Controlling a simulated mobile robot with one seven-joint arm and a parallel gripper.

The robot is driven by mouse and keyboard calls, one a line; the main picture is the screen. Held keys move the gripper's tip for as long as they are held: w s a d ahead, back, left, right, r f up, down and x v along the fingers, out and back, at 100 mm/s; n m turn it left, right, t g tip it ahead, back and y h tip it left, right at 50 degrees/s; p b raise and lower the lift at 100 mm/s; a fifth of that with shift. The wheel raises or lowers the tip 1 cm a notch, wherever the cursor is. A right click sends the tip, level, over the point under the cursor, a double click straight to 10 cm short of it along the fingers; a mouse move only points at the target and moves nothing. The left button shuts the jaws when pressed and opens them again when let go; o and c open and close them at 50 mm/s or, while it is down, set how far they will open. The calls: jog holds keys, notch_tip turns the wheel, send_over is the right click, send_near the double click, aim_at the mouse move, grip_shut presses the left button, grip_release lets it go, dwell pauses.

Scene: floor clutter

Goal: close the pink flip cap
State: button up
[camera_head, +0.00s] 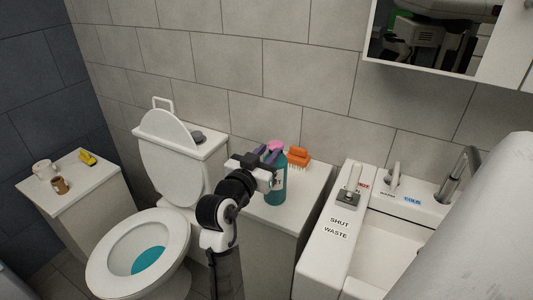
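The pink flip cap (275,146) tops a teal bottle (277,187) standing upright on the white counter between the toilet and the sink. The cap is small and partly hidden, so I cannot tell how far its lid is open. My gripper (267,155) is in front of the bottle's upper part, with its dark purplish fingers just below and left of the cap. I cannot tell whether they touch the cap or bottle, or how far apart they are.
An orange brush (298,157) lies right of the bottle. The toilet (172,235) is left, with a dark grey object (196,137) on its tank. The sink unit (333,245) and its taps stand right. A side cabinet (72,198) at far left holds small items.

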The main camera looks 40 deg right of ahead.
jog(key=shift+o, duration=1)
jog(key=b+v, duration=0.3)
jog(key=v, duration=1)
jog(key=shift+a+b, duration=0.35)
jog(key=shift+a, duration=0.1)
jog(key=shift+s, duration=0.1)
